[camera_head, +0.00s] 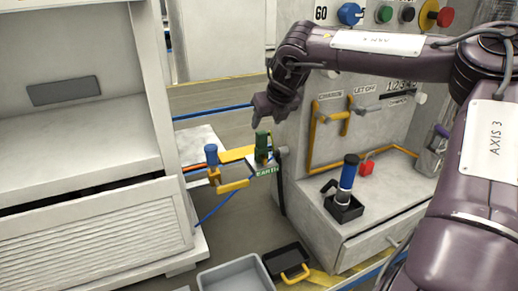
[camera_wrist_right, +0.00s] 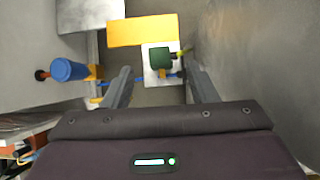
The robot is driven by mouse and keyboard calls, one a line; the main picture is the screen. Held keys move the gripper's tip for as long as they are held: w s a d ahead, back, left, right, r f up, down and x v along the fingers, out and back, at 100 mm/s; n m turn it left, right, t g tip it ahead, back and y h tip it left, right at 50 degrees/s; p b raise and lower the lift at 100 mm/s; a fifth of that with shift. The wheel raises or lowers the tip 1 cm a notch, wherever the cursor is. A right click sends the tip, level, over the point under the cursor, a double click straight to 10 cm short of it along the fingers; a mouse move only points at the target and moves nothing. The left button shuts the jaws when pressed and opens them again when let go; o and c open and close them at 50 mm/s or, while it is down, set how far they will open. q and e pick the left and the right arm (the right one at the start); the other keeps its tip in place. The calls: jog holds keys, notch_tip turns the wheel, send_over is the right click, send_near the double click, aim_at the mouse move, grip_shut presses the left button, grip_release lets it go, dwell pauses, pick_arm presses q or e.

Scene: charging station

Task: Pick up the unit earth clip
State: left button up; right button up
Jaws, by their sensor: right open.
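The unit earth clip appears to be the small green piece (camera_head: 262,145) on a bracket marked EARTH (camera_head: 266,170), beside the grey station cabinet. In the right wrist view the green clip (camera_wrist_right: 160,60) lies beyond the fingertips, roughly between them in the picture, over a pale plate (camera_wrist_right: 150,78). My right gripper (camera_head: 258,122) is just above the clip in the head view. It also shows in the right wrist view (camera_wrist_right: 161,80), with its fingers apart and nothing held. My left gripper is not in view.
A blue-topped yellow handle (camera_head: 212,165) stands left of the clip. A blue-and-black tool (camera_head: 347,180) stands in a holder on the cabinet's ledge. Yellow rails (camera_head: 312,140) run on the cabinet face. A grey bin (camera_head: 237,276) and black tray (camera_head: 287,262) lie on the floor.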

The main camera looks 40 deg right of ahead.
aim_at(262, 133)
jog(key=x, duration=0.7)
jog(key=shift+s+a+f, duration=0.1)
jog(key=shift+a+f, duration=0.05)
jog(key=shift+f, duration=0.15)
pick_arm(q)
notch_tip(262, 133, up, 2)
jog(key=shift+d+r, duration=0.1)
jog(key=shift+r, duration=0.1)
pick_arm(e)
jog(key=shift+c, duration=0.3)
jog(key=c, duration=1)
jog(key=shift+c, duration=0.2)
